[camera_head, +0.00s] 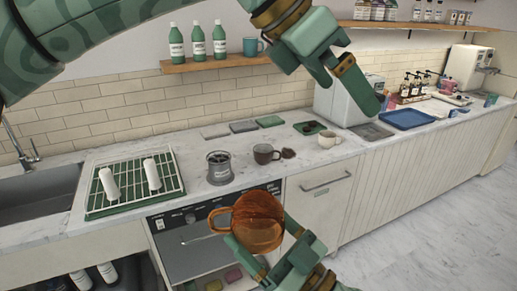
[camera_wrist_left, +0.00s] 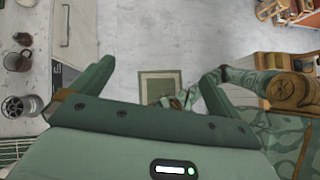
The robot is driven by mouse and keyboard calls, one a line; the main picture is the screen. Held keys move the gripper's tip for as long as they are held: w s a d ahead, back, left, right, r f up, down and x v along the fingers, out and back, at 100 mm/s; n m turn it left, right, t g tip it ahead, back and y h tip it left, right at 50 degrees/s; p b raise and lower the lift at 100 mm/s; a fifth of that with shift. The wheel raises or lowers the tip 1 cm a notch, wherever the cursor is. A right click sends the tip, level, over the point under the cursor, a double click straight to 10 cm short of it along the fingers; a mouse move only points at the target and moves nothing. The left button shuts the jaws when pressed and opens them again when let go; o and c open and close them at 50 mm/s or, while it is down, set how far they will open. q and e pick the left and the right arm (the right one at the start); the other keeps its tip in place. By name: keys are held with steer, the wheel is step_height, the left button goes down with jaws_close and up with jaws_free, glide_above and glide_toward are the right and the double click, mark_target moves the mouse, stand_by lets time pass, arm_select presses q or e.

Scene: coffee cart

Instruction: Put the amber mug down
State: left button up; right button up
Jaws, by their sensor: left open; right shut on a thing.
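The amber mug (camera_head: 258,222) is see-through orange, with its handle on the left in the head view. My right gripper (camera_head: 268,246) is shut on it, holding it in the air in front of the counter, over the dark-fronted appliance. The mug looks tilted. My left gripper (camera_head: 349,97) is open and empty, high above the counter. I cannot make out the amber mug in the left wrist view.
A blue tray (camera_head: 407,119) lies to the right. Bare counter shows around the mugs.

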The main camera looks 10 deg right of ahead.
mark_target(258, 215)
arm_select(q)
steer(key=a+f+y, duration=0.2)
steer(key=a, duration=0.1)
steer(key=a+f+m+y, duration=0.1)
steer(key=a+f+y, duration=0.2)
steer(key=a, duration=0.1)
steer(key=s+a+f+y, duration=0.1)
steer(key=a+f+y, duration=0.2)
steer(key=a, duration=0.1)
steer(key=shift+s+f, duration=0.1)
steer(key=shift+f, duration=0.15)
steer(key=shift+s+f+m+y, duration=0.15)
steer(key=shift+s+m+y, duration=0.15)
steer(key=shift+s, duration=0.05)
step_height(258, 215, down, 12)
steer(key=shift+w+r, duration=0.1)
steer(key=shift+r, duration=0.1)
steer(key=c, duration=0.9)
steer(key=o, duration=0.9)
steer(key=shift+r, duration=0.1)
